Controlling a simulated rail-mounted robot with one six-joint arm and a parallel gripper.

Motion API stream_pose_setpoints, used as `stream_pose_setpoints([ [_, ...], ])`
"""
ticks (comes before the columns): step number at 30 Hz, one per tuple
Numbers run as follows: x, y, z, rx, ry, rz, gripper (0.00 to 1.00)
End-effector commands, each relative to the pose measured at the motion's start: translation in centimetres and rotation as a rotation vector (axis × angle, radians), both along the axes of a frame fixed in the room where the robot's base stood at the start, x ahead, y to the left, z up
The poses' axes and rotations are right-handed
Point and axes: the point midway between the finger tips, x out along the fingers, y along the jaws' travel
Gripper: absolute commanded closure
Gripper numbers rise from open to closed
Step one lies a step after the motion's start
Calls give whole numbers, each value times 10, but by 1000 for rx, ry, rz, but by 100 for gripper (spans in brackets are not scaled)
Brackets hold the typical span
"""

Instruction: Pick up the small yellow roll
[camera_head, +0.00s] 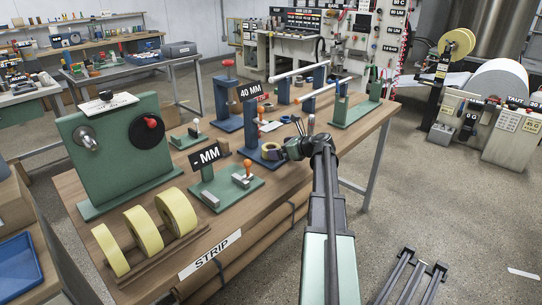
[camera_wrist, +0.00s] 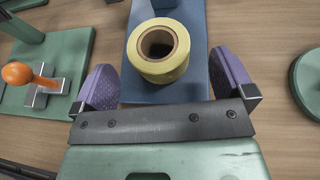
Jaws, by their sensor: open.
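The small yellow roll (camera_wrist: 158,52) lies flat on a blue base plate (camera_wrist: 170,92) in the wrist view, its brown core hole facing up. My gripper (camera_wrist: 165,78) is open, with one purple-padded finger to the left of the roll and one to the right. The roll is between and slightly beyond the fingers, and neither finger appears to touch it. In the head view the roll (camera_head: 269,148) is a small yellow patch at the foot of a blue stand, and my gripper (camera_head: 283,151) is beside it, partly hidden by my own wrist.
A green fixture with an orange-knobbed lever (camera_wrist: 32,76) stands left of my gripper. In the head view, several large yellow rolls (camera_head: 143,229) stand on a rack at the table's near left. A blue "40 MM" stand (camera_head: 252,122) rises behind the roll. Bare wood lies right of the base plate.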

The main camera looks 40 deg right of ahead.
Motion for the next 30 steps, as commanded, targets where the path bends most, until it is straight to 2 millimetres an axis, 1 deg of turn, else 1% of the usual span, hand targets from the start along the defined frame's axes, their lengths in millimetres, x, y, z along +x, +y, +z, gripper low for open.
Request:
stream_pose_setpoints([
  [2, 3, 1, -2, -1, 0, 1, 0],
  [7, 29, 9, -17, -2, 0, 4, 0],
  [10, 43, 13, -21, -1, 0, 2, 0],
  [16, 45, 15, -20, -1, 0, 0, 0],
  [17, 45, 15, -19, -1, 0, 0, 2],
  [27, 45, 15, -19, -1, 0, 0, 54],
  [30, 45, 15, -19, -2, -1, 1, 55],
])
